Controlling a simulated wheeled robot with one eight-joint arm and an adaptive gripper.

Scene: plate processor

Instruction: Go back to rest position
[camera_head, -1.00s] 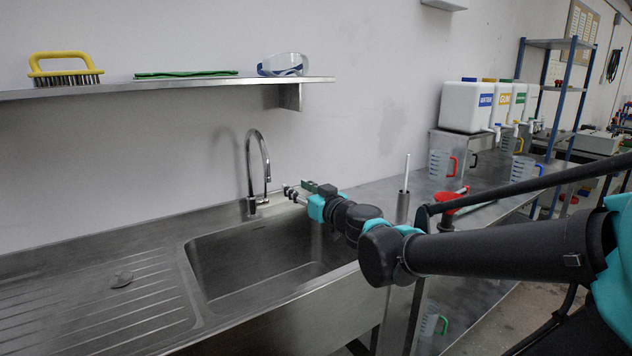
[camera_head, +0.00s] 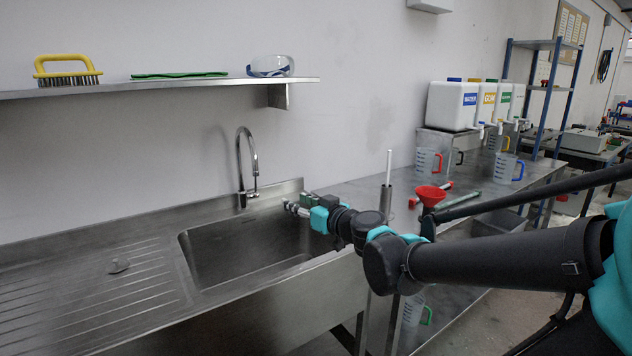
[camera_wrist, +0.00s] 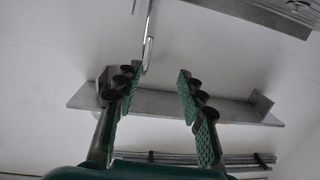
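My gripper (camera_head: 296,207) is above the right part of the steel sink basin (camera_head: 245,248), near the tap (camera_head: 246,170) but apart from it. In the wrist view my gripper (camera_wrist: 152,100) shows two fingers with green pads, spread apart, with nothing between them. The wrist view faces the white wall and shows a metal shelf (camera_wrist: 150,103) beyond the fingers and a thin curved metal pipe at the top. My arm reaches in from the right in the head view.
A wall shelf (camera_head: 150,88) holds a yellow-handled brush (camera_head: 66,72), a green cloth (camera_head: 180,74) and safety goggles (camera_head: 270,66). On the bench are a red funnel (camera_head: 430,194), jugs (camera_head: 428,162) and white canisters (camera_head: 452,106). The drainboard (camera_head: 80,290) at left is largely clear.

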